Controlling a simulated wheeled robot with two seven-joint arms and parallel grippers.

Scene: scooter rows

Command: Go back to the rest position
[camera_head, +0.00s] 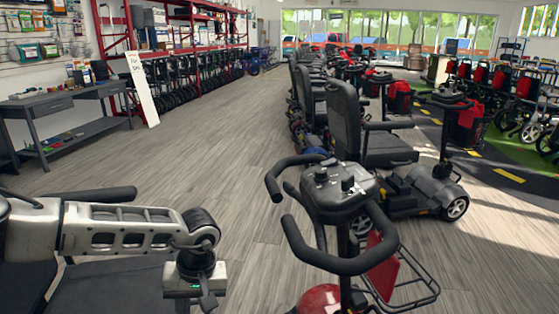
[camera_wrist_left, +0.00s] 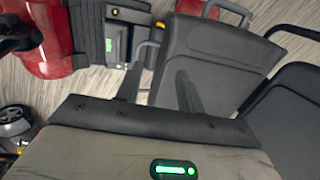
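My left arm reaches in from the left in the head view, and its left gripper (camera_head: 208,301) points down near the bottom edge. It is to the left of the nearest scooter's handlebar console (camera_head: 338,190) and apart from it. In the left wrist view, the two dark fingers of my left gripper (camera_wrist_left: 158,88) stand apart with nothing seen between them. Beyond them are a dark scooter seat (camera_wrist_left: 215,62) and a red scooter body (camera_wrist_left: 48,40). My right gripper is not in view.
A row of parked scooters with dark seats (camera_head: 343,115) runs back from the nearest one. A workbench (camera_head: 75,130) and red shelving (camera_head: 175,50) stand at the left. The wooden floor (camera_head: 215,135) between is clear.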

